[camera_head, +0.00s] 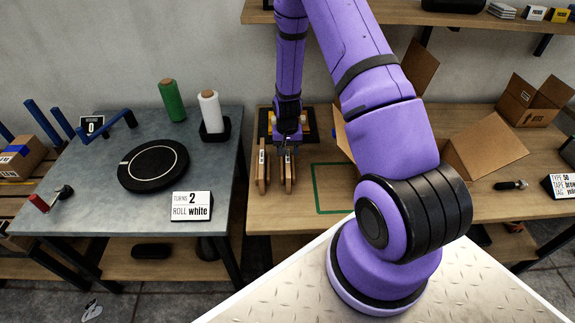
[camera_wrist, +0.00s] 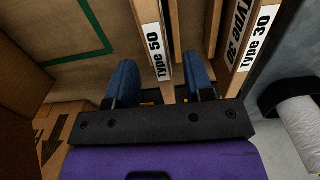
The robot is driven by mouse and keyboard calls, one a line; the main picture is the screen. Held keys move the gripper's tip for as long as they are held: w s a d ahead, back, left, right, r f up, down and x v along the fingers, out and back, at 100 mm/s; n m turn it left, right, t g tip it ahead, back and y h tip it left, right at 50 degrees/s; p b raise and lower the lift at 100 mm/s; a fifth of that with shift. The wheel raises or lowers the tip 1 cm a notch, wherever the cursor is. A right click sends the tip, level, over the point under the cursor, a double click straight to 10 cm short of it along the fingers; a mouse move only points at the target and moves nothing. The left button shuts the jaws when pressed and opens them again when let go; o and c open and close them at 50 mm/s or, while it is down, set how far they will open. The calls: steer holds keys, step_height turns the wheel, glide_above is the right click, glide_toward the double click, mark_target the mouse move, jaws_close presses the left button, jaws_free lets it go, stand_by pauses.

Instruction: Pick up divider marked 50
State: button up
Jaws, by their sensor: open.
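The divider marked 50 (camera_wrist: 154,45) is a thin upright wooden panel with a white "Type 50" label on its edge. The gripper is open; I cannot tell whether either finger touches the panel. In the head view my gripper (camera_head: 287,139) is above the back of the dividers, and the right-hand upright panel (camera_head: 290,174) appears to be this divider.
A green outline (camera_head: 316,188) marks bare bench right of the dividers. Open cardboard boxes (camera_head: 485,145) stand farther right. At left, a grey table (camera_head: 95,200) holds a black turntable (camera_head: 140,178), a white roll (camera_head: 210,112), a green roll (camera_head: 172,100) and a sign (camera_head: 191,206).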

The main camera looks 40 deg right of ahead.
steer(key=shift+s+a+f, duration=0.1)
steer(key=shift+f, duration=1.3)
steer(key=shift+s+f, duration=0.1)
steer(key=shift+f, duration=1.25)
jaws_close()
